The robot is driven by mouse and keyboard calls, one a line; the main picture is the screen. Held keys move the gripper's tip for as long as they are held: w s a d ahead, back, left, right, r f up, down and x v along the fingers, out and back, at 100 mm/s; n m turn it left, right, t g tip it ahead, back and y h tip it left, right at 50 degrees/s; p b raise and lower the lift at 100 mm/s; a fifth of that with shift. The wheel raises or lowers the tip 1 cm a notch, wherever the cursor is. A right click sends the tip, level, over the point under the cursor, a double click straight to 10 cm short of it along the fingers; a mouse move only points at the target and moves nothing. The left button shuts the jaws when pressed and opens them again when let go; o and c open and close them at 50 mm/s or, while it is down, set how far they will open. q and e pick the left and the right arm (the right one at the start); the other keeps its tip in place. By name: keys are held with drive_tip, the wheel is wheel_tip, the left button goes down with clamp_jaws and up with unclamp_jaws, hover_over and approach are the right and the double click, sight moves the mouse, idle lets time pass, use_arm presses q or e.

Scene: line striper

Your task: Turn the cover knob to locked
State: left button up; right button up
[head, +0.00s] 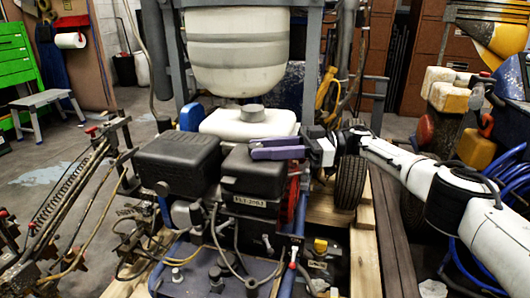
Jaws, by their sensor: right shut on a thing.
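A black engine cover (240,172) sits in the middle, in front of the white tank. My right gripper (252,148) reaches in from the right over its top. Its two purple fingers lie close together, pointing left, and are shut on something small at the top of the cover. The fingers hide what they hold, so I cannot make out the cover knob or which way it is turned. My left gripper does not show.
A second black box (178,160) stands just left of the cover. A white tank with a grey cap (252,112) is right behind the fingers, below a large translucent tank (238,55). A red wheel-like part (292,198) and a black tyre (350,182) are to the right.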

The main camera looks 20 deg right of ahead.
drive_tip(key=shift+a+r, duration=0.1)
drive_tip(key=shift+r, duration=0.05)
drive_tip(key=o, duration=1.1)
